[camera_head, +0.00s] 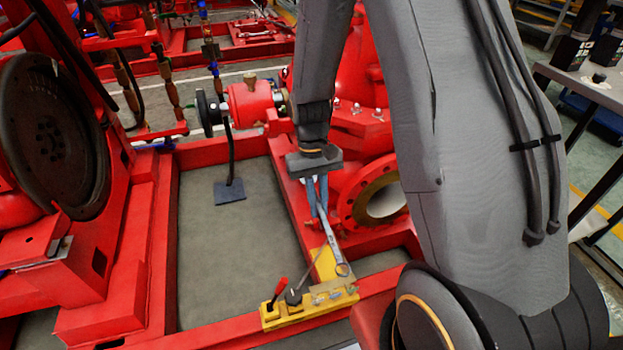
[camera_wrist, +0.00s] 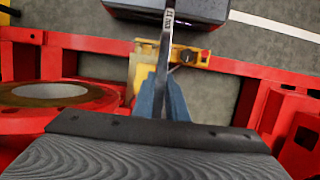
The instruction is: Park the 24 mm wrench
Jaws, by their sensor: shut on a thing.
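The wrench (camera_head: 332,242) is a silver-grey combination wrench. My gripper (camera_head: 317,197) is shut on it with blue fingers, and its ring end hangs down and to the right, over the yellow tool holder (camera_head: 285,318). I cannot tell whether the ring end touches the holder. In the wrist view the wrench (camera_wrist: 167,38) runs up from between the blue fingertips (camera_wrist: 164,88), with small unreadable marking on its shank. The holder also shows there, partly behind the wrench (camera_wrist: 190,57). The part of the wrench between the fingers is hidden.
The holder sits on the red frame (camera_head: 210,336) and carries a red-handled tool (camera_head: 279,288) and a black knob (camera_head: 293,297). A red pump flange (camera_head: 362,208) stands close right of my gripper. A large dark flywheel (camera_head: 52,135) is at left. Bare grey floor (camera_head: 240,240) lies inside the frame.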

